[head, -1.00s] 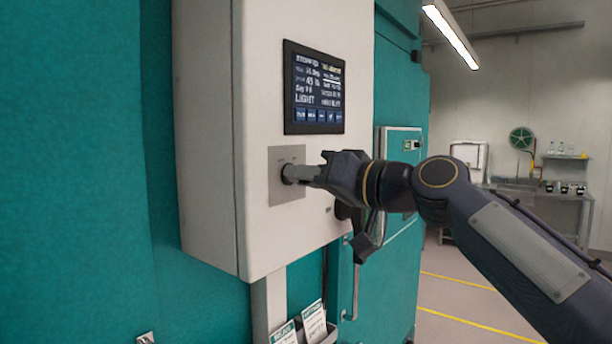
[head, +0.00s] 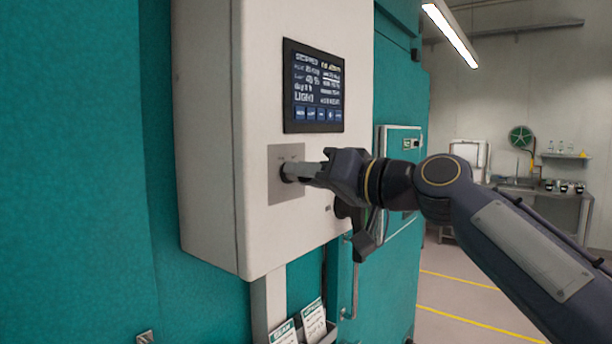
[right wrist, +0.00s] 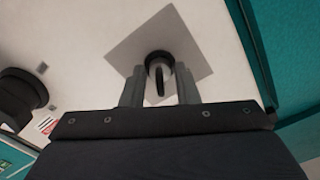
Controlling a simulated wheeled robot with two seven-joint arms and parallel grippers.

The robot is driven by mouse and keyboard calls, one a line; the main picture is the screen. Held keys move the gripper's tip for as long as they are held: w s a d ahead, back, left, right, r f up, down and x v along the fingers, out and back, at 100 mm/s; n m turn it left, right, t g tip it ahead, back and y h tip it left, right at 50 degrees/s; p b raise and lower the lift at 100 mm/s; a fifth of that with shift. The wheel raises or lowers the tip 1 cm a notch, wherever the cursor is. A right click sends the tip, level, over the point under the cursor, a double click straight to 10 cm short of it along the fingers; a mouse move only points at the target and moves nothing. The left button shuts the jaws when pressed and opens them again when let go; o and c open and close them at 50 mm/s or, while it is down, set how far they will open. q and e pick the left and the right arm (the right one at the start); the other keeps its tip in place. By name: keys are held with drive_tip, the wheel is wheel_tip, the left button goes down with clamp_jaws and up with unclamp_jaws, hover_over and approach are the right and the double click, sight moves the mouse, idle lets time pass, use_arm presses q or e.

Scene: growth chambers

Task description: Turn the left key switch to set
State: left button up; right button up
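The key switch (head: 286,173) sits on a square grey plate (head: 279,190) on the pale control box, below the screen. In the right wrist view it is a dark round collar (right wrist: 160,60) with a thin dark key (right wrist: 160,82) pointing roughly up and down in the picture. My right gripper (head: 298,172) is at the switch, its fingers pointing at the plate. In the right wrist view its two fingers stand apart on either side of the key, with gaps showing between. The small plate markings are unreadable. My left gripper is not in view.
The pale control box (head: 210,150) carries a lit screen (head: 313,88) above the plate. A black round part (head: 343,208) sticks out lower right, partly behind my gripper. Cards in a holder (head: 313,322) hang below. Teal chamber walls (head: 80,170) stand around. Open floor lies right.

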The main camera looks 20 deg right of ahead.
drive_tip(key=b+v, duration=0.2)
drive_tip(key=v, duration=0.5)
drive_tip(key=shift+s+d, duration=0.2)
drive_tip(key=shift+s, duration=0.05)
drive_tip(key=s+f+m+g+h, duration=0.1)
drive_tip(key=s+f, duration=0.6)
drive_tip(key=f, duration=0.8)
drive_tip(key=s+f+m+g+h, duration=0.1)
drive_tip(key=s+f+g+h, duration=0.2)
drive_tip(key=s+f, duration=0.4)
drive_tip(key=s+d+f+m+g+h, duration=0.1)
drive_tip(key=s+f+g+h, duration=0.2)
drive_tip(key=f, duration=2.2)
drive_tip(key=s+g, duration=0.1)
drive_tip(key=s, duration=0.4)
drive_tip(key=shift+g, duration=0.3)
